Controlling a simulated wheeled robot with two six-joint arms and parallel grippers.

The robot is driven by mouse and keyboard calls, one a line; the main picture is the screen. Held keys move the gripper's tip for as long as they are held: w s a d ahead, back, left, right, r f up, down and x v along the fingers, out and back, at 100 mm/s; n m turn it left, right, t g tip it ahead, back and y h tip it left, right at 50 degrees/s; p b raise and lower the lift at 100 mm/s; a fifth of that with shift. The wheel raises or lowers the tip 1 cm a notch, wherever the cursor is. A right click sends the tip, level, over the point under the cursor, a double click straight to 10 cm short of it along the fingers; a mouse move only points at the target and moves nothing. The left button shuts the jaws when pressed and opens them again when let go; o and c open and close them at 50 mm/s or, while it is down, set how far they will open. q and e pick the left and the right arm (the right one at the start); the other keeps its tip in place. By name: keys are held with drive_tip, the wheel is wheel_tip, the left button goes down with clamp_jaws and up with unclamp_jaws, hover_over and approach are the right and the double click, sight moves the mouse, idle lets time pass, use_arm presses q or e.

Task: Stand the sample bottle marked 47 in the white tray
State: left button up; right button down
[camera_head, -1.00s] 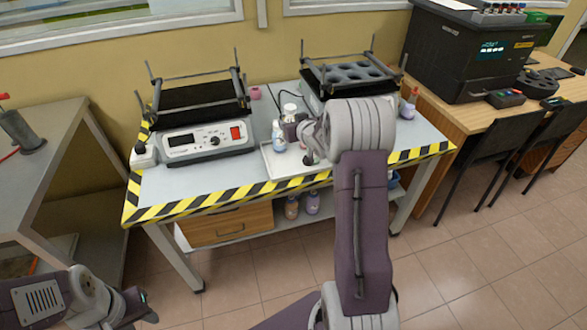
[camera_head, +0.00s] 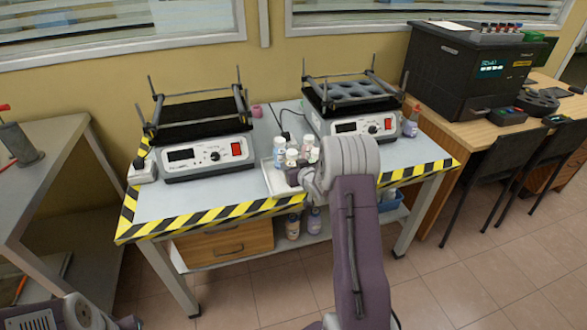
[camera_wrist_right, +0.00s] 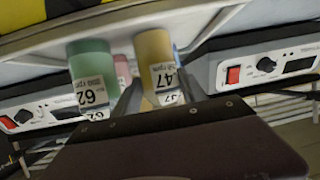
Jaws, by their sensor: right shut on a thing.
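The sample bottle marked 47 (camera_wrist_right: 155,58) has a yellow body and a white label, and shows upside down in the right wrist view. My right gripper (camera_wrist_right: 158,92) is shut on it. A green bottle marked 62 (camera_wrist_right: 90,62) is beside it, and a pinkish bottle (camera_wrist_right: 122,70) is partly hidden behind. In the head view my right gripper (camera_head: 297,176) is at the white tray (camera_head: 272,182), among several bottles. I cannot tell whether bottle 47's base touches the tray. Only the end of my left arm shows at the bottom left; its fingers are not clear.
Two shaker devices stand on the bench, one left (camera_head: 205,155) and one right (camera_head: 362,124) of the tray. A spray bottle (camera_head: 411,122) is at the bench's right. Bottles stand on the shelf below. The bench's left front is clear.

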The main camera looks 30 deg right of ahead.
drive_tip(key=shift+r, duration=0.1)
drive_tip(key=c, duration=0.9)
unclamp_jaws()
drive_tip(key=shift+f, duration=0.2)
drive_tip(key=shift+r, duration=0.1)
drive_tip(key=shift+s+r, duration=0.1)
drive_tip(key=shift+r, duration=0.15)
drive_tip(key=p+v, duration=0.1)
drive_tip(key=v, duration=1)
drive_tip(key=shift+s+a, duration=0.15)
drive_tip(key=shift+s, duration=0.25)
